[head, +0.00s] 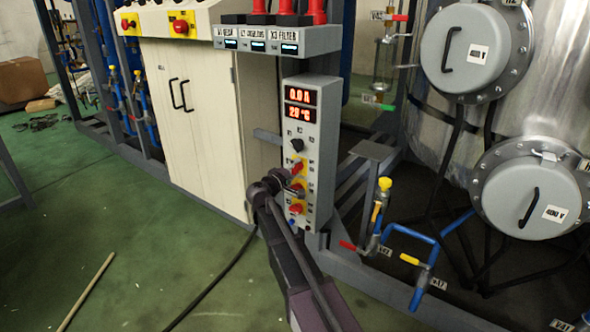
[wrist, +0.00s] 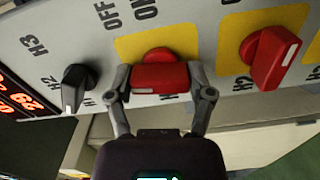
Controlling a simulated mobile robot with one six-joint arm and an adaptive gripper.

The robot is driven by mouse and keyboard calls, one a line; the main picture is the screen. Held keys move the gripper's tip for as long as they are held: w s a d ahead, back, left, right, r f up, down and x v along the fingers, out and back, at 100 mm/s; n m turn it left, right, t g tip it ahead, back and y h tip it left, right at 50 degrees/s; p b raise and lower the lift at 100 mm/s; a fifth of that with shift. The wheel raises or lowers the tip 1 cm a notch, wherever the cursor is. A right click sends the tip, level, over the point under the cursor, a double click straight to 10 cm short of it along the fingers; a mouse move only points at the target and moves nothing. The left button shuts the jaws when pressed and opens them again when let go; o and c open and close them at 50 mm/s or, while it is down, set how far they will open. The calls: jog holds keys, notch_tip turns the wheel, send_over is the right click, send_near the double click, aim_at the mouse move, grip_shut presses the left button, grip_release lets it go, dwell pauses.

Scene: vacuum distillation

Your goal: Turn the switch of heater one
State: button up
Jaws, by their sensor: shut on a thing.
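The heater switch in my gripper is a red knob (wrist: 160,77) on a yellow plate on the grey control panel (wrist: 205,20). In the wrist view, my gripper (wrist: 160,88) has one finger on each side of this knob and is shut on it. The label beside it starts with H, but its number is hidden by a finger. A second red knob (wrist: 270,57), beside a label that looks like H2, sits to the right and is clear of the fingers. In the head view, my gripper (head: 288,182) reaches the panel (head: 323,150) among its red knobs.
A black selector knob (wrist: 74,88) marked H1, H2 and H3 sits just left of the held knob. The head view shows red displays (head: 300,105) above, a cream cabinet (head: 200,145) to the left, and pipes with valves (head: 385,185) to the right.

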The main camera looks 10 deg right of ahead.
jog(key=shift+w+n, duration=0.1)
jog(key=shift+n, duration=0.8)
jog(key=o, duration=1.1)
jog(key=shift+s+a, duration=0.1)
jog(key=shift+s, duration=0.1)
jog(key=v, duration=1.1)
jog(key=shift+s+a, duration=0.2)
jog(key=shift+a, duration=0.05)
